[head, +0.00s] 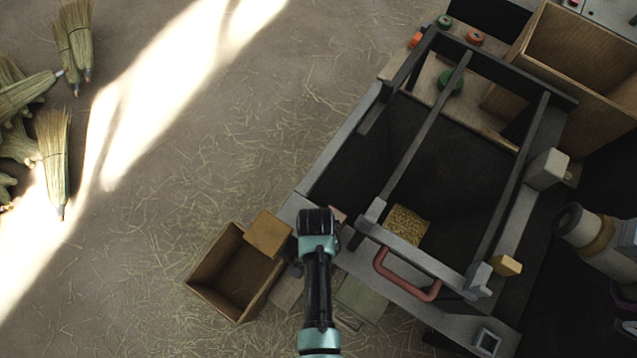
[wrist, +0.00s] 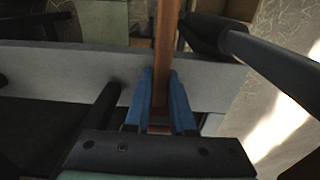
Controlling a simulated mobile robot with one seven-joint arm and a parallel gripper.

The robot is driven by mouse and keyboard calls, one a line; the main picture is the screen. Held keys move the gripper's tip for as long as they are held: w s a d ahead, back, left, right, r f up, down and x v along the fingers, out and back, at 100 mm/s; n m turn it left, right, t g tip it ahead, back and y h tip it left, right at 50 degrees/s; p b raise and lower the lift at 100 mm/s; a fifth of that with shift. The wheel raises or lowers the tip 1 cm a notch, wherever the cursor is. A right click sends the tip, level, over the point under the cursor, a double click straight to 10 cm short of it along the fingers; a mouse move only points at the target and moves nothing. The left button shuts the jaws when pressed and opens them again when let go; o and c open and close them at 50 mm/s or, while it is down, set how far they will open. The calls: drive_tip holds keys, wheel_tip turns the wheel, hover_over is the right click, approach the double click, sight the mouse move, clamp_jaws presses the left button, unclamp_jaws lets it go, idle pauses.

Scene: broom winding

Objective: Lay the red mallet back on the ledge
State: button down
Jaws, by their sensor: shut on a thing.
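My gripper (wrist: 160,78) shows in the wrist view with its two blue fingers closed on a reddish-brown wooden handle (wrist: 167,32), which I take to be the red mallet's. The handle runs up out of the top of that view, and its head is not shown there. The handle lies above a grey flat ledge (wrist: 62,60); I cannot tell whether it touches. In the head view my wrist hides the fingers at the near left corner of the machine frame. A small pinkish-red patch (head: 339,214) shows beside the wrist, possibly part of the mallet.
A dark frame with bars (head: 420,135) and a red handle (head: 408,283) stands to the right of my gripper. An open wooden box (head: 215,285) is at left. Brooms (head: 54,160) lie far left. The straw-strewn floor between is clear.

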drive_tip(key=c, duration=0.7)
unclamp_jaws()
